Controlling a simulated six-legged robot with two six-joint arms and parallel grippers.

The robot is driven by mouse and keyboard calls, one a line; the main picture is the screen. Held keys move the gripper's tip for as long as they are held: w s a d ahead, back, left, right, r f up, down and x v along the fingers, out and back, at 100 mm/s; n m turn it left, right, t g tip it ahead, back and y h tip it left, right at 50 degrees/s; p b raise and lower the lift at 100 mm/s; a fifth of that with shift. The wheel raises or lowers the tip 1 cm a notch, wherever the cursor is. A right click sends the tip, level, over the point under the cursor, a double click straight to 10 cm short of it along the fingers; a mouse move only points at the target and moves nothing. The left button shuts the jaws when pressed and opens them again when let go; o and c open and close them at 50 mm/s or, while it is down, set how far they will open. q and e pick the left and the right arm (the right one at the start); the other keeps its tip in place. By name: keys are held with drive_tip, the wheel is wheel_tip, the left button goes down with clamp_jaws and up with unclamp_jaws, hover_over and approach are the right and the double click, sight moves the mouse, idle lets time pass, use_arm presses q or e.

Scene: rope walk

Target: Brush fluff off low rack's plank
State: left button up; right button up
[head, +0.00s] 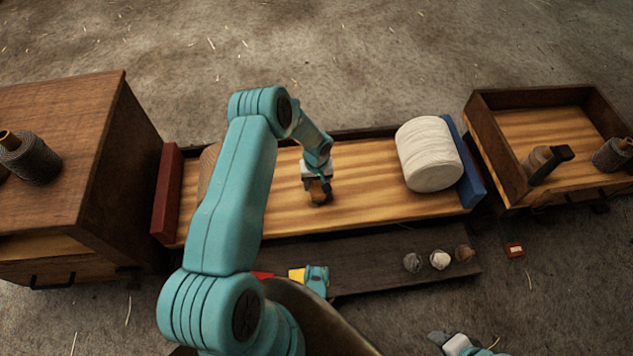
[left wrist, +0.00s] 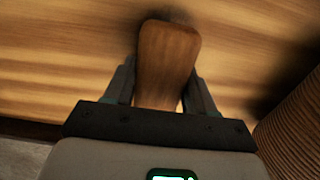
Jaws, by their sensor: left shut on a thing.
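My left gripper (head: 317,180) points down over the middle of the pale striped plank (head: 365,190) of the low rack. It is shut on a brown wooden handle, seen as the brush (left wrist: 168,62) in the left wrist view. In the head view the brush (head: 320,194) is small and dark at its lower end, at or close above the plank; contact is unclear. No fluff is clear on the pale plank. Small grey, white and brown tufts (head: 440,260) lie on a dark board in front. A teal and grey part of my right arm shows at the bottom edge; its jaws are unclear.
A white spool (head: 429,154) stands by the rack's blue end (head: 461,165). A brown ribbed spool (left wrist: 291,125) is partly behind my left arm, near the red end (head: 168,195). The dark board (head: 375,262) lies in front. A cabinet (head: 75,150) and a tray (head: 497,150) flank the rack.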

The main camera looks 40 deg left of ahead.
use_arm(q)
drive_tip(key=shift+f+b, duration=0.95)
drive_tip(key=shift+f, duration=0.05)
idle(0.3)
drive_tip(key=shift+r, duration=0.1)
